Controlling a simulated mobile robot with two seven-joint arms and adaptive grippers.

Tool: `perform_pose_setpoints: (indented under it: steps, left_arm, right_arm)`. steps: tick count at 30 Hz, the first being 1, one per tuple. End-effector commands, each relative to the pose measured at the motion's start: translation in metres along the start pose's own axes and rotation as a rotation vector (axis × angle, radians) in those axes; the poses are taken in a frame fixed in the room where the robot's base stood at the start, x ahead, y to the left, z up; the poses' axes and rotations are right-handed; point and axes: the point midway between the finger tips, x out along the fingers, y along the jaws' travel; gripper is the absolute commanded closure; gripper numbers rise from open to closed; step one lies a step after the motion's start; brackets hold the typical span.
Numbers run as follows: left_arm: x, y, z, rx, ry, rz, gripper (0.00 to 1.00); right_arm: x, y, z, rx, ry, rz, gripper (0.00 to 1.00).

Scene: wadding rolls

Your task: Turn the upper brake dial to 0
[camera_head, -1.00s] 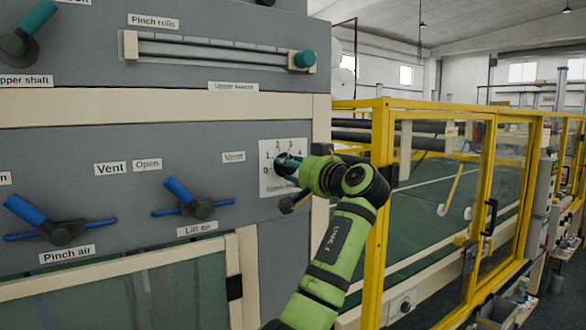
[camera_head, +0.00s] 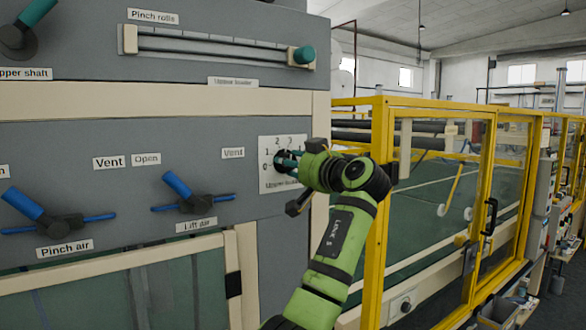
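The upper brake dial (camera_head: 281,160) is a dark round knob on a white scale plate (camera_head: 267,183) at the right end of the grey panel. The numbers 0 to 3 show around it, with 0 at the lower left; the right side of the scale is covered. The label under it is too small to read surely. My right gripper (camera_head: 292,160) is at the dial, coming from the right on a green arm. Its fingertips overlap the knob, with teal bits showing there. The grip and the pointer are hidden. My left gripper is out of view.
Blue-handled valves (camera_head: 188,196) labelled Lift air and Pinch air sit left on the panel. A slider with a teal knob (camera_head: 303,55) is above. A yellow-framed guard (camera_head: 380,230) stands close behind my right arm. The floor at the lower right has some free room.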

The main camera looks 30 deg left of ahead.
Motion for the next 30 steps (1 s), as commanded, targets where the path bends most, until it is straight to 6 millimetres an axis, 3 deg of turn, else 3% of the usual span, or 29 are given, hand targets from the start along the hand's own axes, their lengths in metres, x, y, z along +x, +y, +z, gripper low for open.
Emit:
perform_pose_setpoints:
  steps: [1,30]
  left_arm:
    - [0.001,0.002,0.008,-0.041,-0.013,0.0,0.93]
    - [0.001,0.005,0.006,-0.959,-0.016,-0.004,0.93]
  right_arm:
    - [0.005,0.0,0.001,0.0,0.0,0.0,0.6]
    - [0.019,0.001,0.003,-0.003,-0.002,0.001,0.6]
